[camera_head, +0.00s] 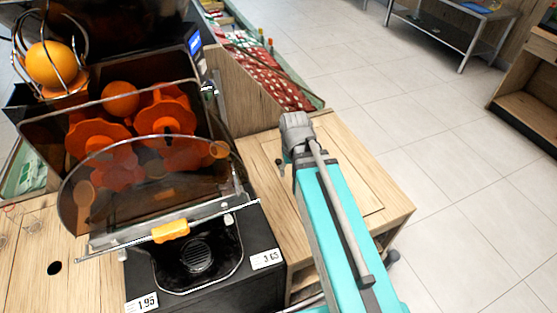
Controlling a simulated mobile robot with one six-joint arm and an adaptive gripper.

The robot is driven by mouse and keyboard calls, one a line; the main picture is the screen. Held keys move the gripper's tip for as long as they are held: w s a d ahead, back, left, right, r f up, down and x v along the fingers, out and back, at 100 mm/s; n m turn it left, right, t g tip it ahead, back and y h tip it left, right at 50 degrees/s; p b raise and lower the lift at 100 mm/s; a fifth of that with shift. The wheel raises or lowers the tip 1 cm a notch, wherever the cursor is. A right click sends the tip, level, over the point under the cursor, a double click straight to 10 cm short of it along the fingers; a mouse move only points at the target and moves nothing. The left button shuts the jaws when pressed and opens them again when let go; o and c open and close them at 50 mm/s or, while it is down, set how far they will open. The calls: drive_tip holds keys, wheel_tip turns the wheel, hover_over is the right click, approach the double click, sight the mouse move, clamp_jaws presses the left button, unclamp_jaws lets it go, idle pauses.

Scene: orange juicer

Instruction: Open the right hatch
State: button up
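A pale wooden panel with a framed outline, apparently the right hatch (349,189), is set in the wooden cabinet to the right of the orange juicer. It looks closed, lying flush within its frame. My turquoise arm reaches across it from the bottom and hides its middle. The grey end of my arm, with my gripper (294,131), is over the panel's far left part. The fingers are not clear, so I cannot tell whether they are open or touching anything. A small dark piece shows just left of the arm; I cannot tell whether it is a handle.
The juicer (150,140) has a clear curved cover (75,190) and a yellow-orange handle (170,231). Its black base (262,225) stands close to the left of my arm. Red packages (268,70) lie behind the cabinet. Open tiled floor (440,150) lies to the right.

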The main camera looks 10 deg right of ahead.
sight(279, 160)
drive_tip(key=w+f+n+b, duration=0.2)
drive_tip(key=w+n, duration=0.4)
drive_tip(key=w, duration=1.4)
drive_tip(key=shift+f+b, duration=0.3)
drive_tip(key=shift+f, duration=0.15)
drive_tip(key=shift+a+f, duration=0.1)
drive_tip(key=shift+f, duration=0.1)
wheel_tip(279, 160, down, 13)
drive_tip(key=b, duration=1.4)
drive_tip(key=shift+f, duration=0.2)
clamp_jaws()
